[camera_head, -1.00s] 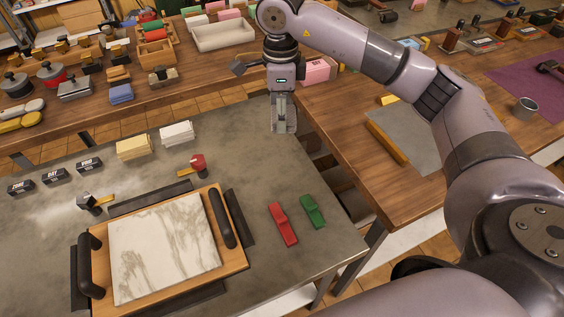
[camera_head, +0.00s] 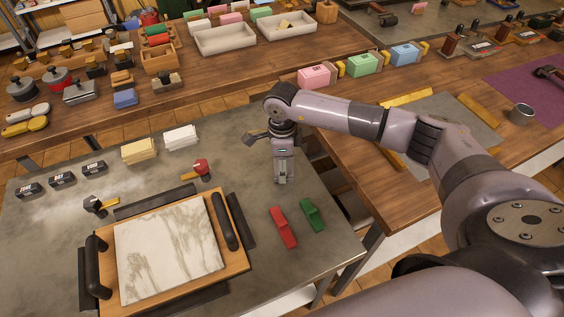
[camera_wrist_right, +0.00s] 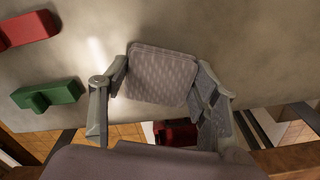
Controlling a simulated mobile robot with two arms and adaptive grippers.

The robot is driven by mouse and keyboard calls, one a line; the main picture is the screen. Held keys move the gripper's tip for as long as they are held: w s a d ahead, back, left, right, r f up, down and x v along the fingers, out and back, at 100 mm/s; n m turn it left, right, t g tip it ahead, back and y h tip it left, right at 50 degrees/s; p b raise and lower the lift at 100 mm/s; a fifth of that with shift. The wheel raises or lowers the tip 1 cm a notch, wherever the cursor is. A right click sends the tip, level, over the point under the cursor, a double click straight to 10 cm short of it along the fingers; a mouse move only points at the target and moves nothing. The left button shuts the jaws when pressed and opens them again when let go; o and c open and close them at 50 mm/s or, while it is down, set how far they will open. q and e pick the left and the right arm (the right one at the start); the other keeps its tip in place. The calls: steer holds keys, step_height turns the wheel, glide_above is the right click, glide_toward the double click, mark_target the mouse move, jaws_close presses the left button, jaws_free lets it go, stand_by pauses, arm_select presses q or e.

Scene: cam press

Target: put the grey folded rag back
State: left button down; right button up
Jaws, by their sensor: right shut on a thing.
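The grey folded rag (camera_wrist_right: 163,75) is a pale grey patterned pad between the fingers of my right gripper (camera_wrist_right: 160,105) in the right wrist view. The fingers are shut on its sides. In the head view my right gripper (camera_head: 283,180) points down over the right part of the grey table (camera_head: 325,235), behind the red and green pieces. The rag is hard to tell apart from the fingers there. I cannot tell whether it touches the tabletop. My left gripper is not in view.
A red piece (camera_head: 283,228) and a green piece (camera_head: 312,215) lie in front of the gripper. A marble slab (camera_head: 165,250) on a wooden board with black handles is to the left. A red-headed tool (camera_head: 200,168) and folded stacks (camera_head: 181,137) lie further left.

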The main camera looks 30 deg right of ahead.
steer(key=shift+f, duration=0.1)
steer(key=shift+f, duration=0.15)
steer(key=o, duration=1)
steer(key=shift+r, duration=0.25)
step_height(320, 180, up, 12)
steer(key=b, duration=0.2)
steer(key=shift+b, duration=0.3)
steer(key=shift+r, duration=0.1)
